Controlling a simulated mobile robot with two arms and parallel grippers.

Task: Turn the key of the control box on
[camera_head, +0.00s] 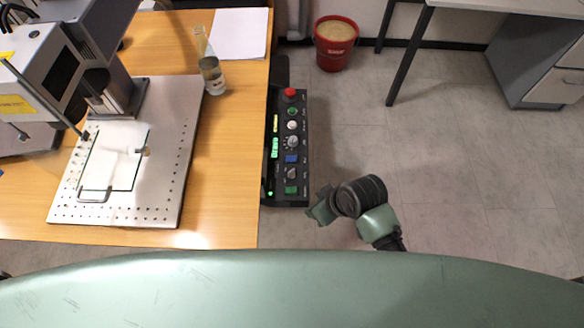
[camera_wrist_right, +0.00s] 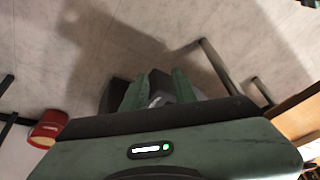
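The control box (camera_head: 300,155) is a long black panel along the right edge of the wooden table. It carries a red button, several coloured buttons, a silvery round switch (camera_head: 292,142) and a dark round switch (camera_head: 291,173). The key is too small to make out on either switch. My right gripper (camera_head: 322,210) is just right of the box's near end, apart from it. In the right wrist view its two green fingers (camera_wrist_right: 158,84) stand apart with nothing seen held between them. The box's controls cannot be made out in that view. My left gripper is not in view.
The wooden table (camera_head: 225,180) holds a perforated metal plate (camera_head: 165,190), the marking machine (camera_head: 40,70), a glass bottle (camera_head: 212,78) and white paper (camera_head: 238,35). A red bucket (camera_head: 336,52) stands on the floor beyond.

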